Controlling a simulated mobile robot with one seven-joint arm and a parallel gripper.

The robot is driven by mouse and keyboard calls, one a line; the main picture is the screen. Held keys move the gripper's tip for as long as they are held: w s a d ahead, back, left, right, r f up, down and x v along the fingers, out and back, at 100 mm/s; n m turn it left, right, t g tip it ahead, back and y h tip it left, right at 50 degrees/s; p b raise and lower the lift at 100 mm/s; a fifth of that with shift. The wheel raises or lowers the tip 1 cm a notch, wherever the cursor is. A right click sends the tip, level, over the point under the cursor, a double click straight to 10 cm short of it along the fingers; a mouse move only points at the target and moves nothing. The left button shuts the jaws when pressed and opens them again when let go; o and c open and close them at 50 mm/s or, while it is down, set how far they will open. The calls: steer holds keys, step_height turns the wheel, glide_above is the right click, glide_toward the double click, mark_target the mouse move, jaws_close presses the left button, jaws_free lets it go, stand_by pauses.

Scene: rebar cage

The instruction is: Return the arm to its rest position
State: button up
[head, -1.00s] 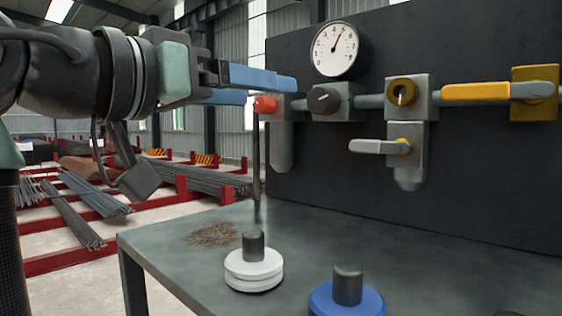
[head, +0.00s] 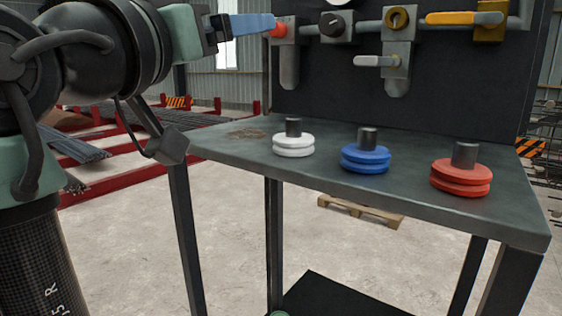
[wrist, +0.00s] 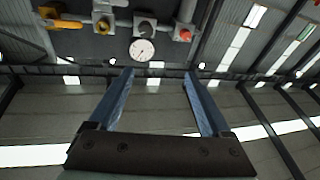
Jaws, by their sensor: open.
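My gripper (head: 252,23) shows at the upper left of the head view, with its blue fingers pointing right towards the panel. In the picture its tips lie next to the red knob (head: 279,31); the depth gap between them cannot be told there. In the wrist view the two blue fingers of my gripper (wrist: 158,74) are spread wide apart with nothing between them. The round gauge (wrist: 142,50) and the red knob (wrist: 183,35) show beyond the fingertips, upside down and apart from them. My arm is stretched out at the left of the head view.
The dark panel (head: 330,83) carries a grey valve (head: 396,60) and a yellow lever (head: 463,18). White (head: 293,146), blue (head: 365,158) and red (head: 461,178) knobbed discs stand on the bench (head: 230,146). A pallet (head: 360,211) lies beneath. Rebar bundles (head: 75,145) lie at left.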

step_height(320, 180, down, 4)
steer(key=d+n+t+y+b, duration=0.1)
steer(key=d+t+y+b, duration=0.1)
steer(key=d+t, duration=0.1)
steer(key=s+d+f+n+t+y+b, duration=0.1)
steer(key=s+t+y, duration=0.2)
steer(key=s, duration=0.4)
steer(key=s+d+f+n+t+y+b, duration=0.1)
steer(key=s+d+f+t+y+b, duration=0.1)
steer(key=s, duration=0.5)
steer(key=shift+s+f+n+t+y, duration=0.15)
steer(key=shift+s+n+t+y, duration=0.15)
steer(key=shift+t+y, duration=0.15)
steer(key=shift+w, duration=0.15)
steer(key=shift+c, duration=0.3)
stand_by(2.6)
